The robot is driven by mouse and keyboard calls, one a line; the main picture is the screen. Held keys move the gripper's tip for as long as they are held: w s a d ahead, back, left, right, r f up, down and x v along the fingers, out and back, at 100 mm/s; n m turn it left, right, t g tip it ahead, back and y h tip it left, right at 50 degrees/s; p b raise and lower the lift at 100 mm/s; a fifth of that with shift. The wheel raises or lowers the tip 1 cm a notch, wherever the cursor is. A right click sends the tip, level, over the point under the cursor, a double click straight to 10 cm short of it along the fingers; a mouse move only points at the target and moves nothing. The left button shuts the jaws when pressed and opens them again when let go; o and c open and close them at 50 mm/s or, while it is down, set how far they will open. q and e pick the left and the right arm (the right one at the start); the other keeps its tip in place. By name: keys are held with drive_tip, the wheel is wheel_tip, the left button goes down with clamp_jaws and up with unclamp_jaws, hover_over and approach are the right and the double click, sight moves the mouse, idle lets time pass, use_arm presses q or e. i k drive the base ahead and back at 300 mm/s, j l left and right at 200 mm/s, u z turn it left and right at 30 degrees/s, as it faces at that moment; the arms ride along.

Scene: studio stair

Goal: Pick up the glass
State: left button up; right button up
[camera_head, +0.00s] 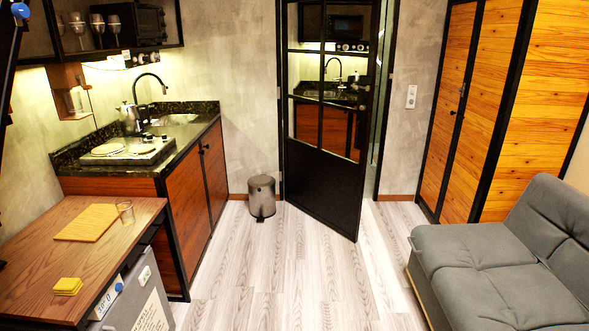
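A clear drinking glass (125,212) stands upright near the right edge of the wooden desk (60,262) at the lower left. It is beside a light wooden cutting board (87,222), on its right, and looks empty. Neither of my grippers shows in the head view, so I cannot see where they are relative to the glass.
Yellow sponges or cloths (67,286) lie at the desk's front. A small fridge (140,300) stands under the desk. A kitchen counter (95,160) is behind. A grey sofa (490,275) is on the right, a bin (262,198) by the wall. The middle floor (290,270) is clear.

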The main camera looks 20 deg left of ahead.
sight(124, 207)
drive_tip(key=i+l+u, duration=0.1)
drive_tip(key=i+u, duration=0.35)
drive_tip(key=i+l+u, duration=0.25)
drive_tip(key=i+u, duration=0.25)
drive_tip(key=i+l+u, duration=0.45)
drive_tip(key=k, duration=0.05)
